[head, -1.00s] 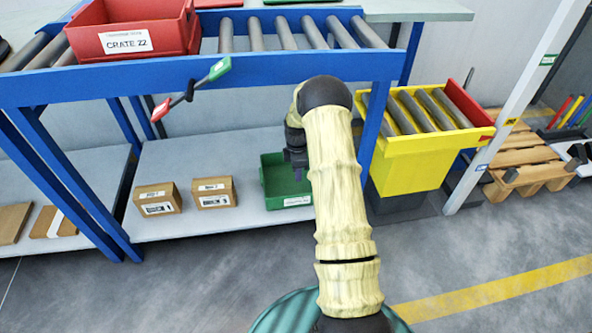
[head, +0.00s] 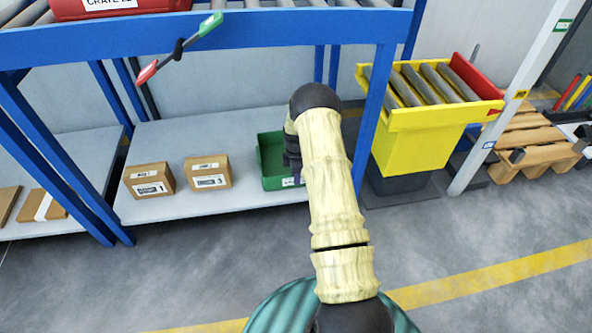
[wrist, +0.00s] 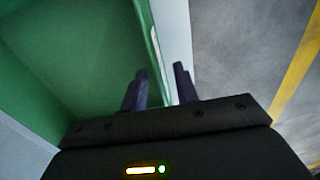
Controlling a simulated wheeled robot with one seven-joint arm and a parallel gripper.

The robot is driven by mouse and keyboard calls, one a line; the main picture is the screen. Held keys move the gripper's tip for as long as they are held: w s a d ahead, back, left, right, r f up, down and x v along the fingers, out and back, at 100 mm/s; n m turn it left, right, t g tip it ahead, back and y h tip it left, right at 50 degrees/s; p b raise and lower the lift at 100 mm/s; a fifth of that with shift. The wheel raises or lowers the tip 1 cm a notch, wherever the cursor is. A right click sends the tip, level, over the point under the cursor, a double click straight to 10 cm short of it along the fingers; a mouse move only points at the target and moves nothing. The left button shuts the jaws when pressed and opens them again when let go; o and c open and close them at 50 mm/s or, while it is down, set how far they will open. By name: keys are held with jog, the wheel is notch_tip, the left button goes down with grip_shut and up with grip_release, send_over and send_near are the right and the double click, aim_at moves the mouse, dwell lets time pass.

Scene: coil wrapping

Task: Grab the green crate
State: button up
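The green crate (head: 271,152) sits on the low grey shelf, left of my arm in the head view. My arm hides its right part. In the wrist view the crate (wrist: 75,55) fills the left side, with its wall running down toward my gripper (wrist: 160,69). My gripper is open. The left finger is on the crate's inner side and the right finger is on the outer side, with the wall between them. I cannot tell whether either finger touches the wall. In the head view the fingers are mostly hidden by the arm.
Two small cardboard boxes (head: 149,181) (head: 208,173) stand on the shelf (head: 190,207) left of the crate. Blue frame legs (head: 374,120) and a yellow roller bin (head: 415,140) stand to the right. A red crate (head: 120,8) is on the conveyor above. The floor in front is clear.

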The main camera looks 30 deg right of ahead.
aim_at(295, 188)
jog(key=shift+f+b, duration=0.75)
jog(key=shift+f, duration=1.15)
grip_shut()
jog(key=shift+a, duration=0.2)
